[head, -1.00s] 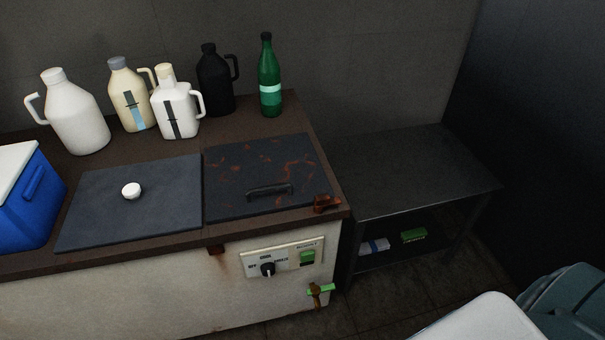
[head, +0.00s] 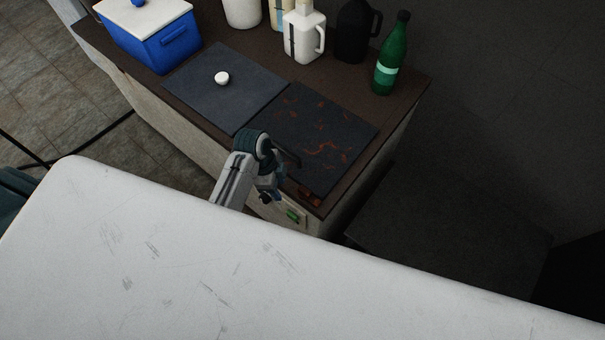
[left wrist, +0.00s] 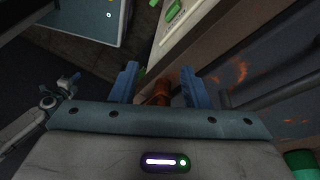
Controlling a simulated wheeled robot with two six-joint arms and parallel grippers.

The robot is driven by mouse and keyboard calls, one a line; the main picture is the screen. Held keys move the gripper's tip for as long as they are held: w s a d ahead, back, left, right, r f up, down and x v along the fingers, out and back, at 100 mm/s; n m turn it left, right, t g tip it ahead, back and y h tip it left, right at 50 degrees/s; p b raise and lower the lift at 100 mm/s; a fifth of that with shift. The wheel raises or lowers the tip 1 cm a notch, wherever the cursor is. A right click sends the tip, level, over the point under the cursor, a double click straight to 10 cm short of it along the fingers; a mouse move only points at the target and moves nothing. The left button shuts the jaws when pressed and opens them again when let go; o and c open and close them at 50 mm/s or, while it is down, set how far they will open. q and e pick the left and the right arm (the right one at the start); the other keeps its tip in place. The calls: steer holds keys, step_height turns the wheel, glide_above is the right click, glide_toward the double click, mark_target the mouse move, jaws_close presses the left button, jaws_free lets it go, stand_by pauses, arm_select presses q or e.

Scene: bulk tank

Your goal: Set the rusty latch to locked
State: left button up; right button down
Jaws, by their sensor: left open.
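The rusty latch (head: 311,194) is a small orange-brown piece at the front right corner of the tank top, beside the rust-stained dark lid (head: 318,135). Its position, locked or not, cannot be read. In the left wrist view the latch (left wrist: 162,92) shows between the blue fingers of my left gripper (left wrist: 158,75), partly hidden by the gripper body. My left gripper (head: 274,188) is open, just left of the latch in the head view; contact cannot be told. An arm of mine, apparently the right, shows small at the left of the wrist view; its jaws are unclear.
A black handle lies on the lid, partly behind my left arm. A green bottle (head: 390,55), jugs (head: 304,35) and a blue cooler (head: 155,38) stand along the back and left. A plain dark lid (head: 215,95) with a white knob is beside the rusty one. A dark low table (head: 450,230) stands right.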

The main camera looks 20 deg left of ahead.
mark_target(304, 190)
arm_select(q)
steer(key=w+d+r+m+g+h+p, duration=0.1)
steer(key=w+d+r+m+p, duration=0.2)
steer(key=r+m, duration=0.5)
steer(key=shift+n, duration=0.8)
steer(key=p+x, duration=0.1)
steer(key=x, duration=0.2)
steer(key=d+p+x, duration=0.1)
steer(key=x, duration=0.3)
steer(key=shift+s+d, duration=0.1)
steer(key=shift+d, duration=0.05)
steer(key=shift+s+d+f+p, duration=0.1)
steer(key=shift+d+f+p, duration=0.15)
steer(key=shift+f, duration=0.35)
steer(key=shift+a, duration=0.1)
jaws_close()
